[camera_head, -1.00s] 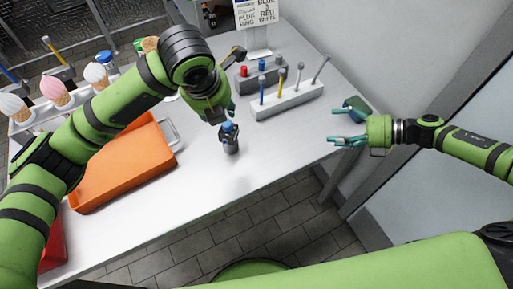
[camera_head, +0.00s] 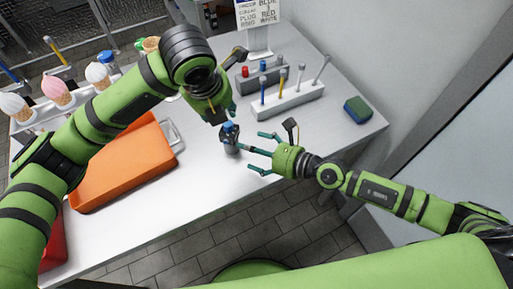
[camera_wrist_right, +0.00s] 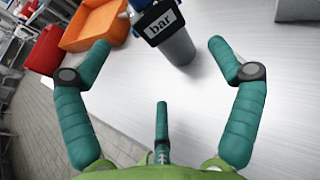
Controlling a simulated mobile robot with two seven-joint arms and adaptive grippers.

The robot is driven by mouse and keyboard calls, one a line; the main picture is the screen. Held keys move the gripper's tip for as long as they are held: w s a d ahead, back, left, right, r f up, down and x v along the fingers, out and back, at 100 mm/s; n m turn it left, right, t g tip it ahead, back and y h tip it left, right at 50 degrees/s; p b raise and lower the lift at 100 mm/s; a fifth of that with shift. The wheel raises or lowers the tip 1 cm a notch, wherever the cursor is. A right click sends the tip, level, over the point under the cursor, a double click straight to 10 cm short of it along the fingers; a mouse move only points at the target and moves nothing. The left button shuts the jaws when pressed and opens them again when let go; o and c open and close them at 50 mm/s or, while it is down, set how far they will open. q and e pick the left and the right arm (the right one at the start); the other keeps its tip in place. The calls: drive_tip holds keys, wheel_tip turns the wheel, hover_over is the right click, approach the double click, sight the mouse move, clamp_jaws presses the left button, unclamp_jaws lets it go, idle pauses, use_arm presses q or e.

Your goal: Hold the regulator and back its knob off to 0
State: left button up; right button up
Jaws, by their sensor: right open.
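The regulator (camera_head: 231,145) stands upright on the white table, a small grey body with a dark gauge and a blue knob (camera_head: 229,126) on top. In the right wrist view the regulator (camera_wrist_right: 179,46) is at the top centre, its gauge marked "bar", with the knob (camera_wrist_right: 141,4) partly cut off. My right gripper (camera_head: 255,151) is open, fingers spread, just right of the regulator; its fingers (camera_wrist_right: 160,62) show no contact in the wrist view. My left gripper (camera_head: 218,113) is just behind and above the regulator, pointing down; its finger gap is unclear.
An orange tray (camera_head: 125,165) lies left of the regulator. Behind it are a grey block holding screwdriver-like tools (camera_head: 288,101) and a dark block with red and blue pieces (camera_head: 264,77). The table's front edge is close.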

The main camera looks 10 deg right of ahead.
sight(234, 144)
drive_tip(key=x, duration=0.6)
drive_tip(key=shift+w+a+f, duration=0.15)
drive_tip(key=shift+a, duration=0.05)
